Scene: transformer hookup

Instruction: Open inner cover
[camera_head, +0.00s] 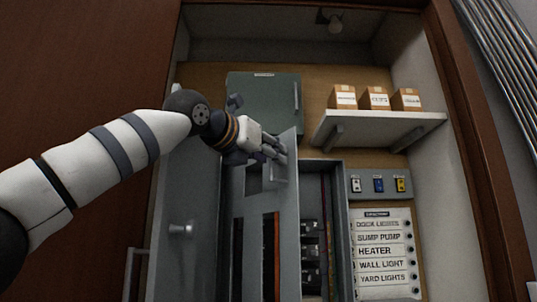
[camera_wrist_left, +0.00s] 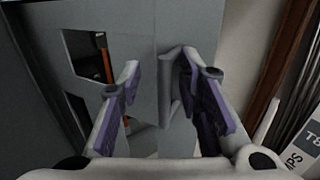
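The inner cover (camera_head: 285,225) is a grey panel with cutouts inside the grey electrical box. It stands partly swung out, and breakers show past its right edge. My left gripper (camera_head: 275,152) is at the upper part of the cover. In the left wrist view the cover (camera_wrist_left: 135,65) fills the left and middle, and a grey handle (camera_wrist_left: 173,85) stands out from it. My left gripper (camera_wrist_left: 165,100) has its purple-padded fingers apart, one on each side of the handle. Contact with the handle cannot be told. My right gripper is not in view.
The outer door (camera_head: 190,225) with a knob stands open at the left. A closed grey-green box (camera_head: 265,95) is above. A shelf (camera_head: 380,127) with small cartons is at the upper right. Switches (camera_head: 379,185) and a label directory (camera_head: 383,250) are right of the breakers (camera_head: 310,250).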

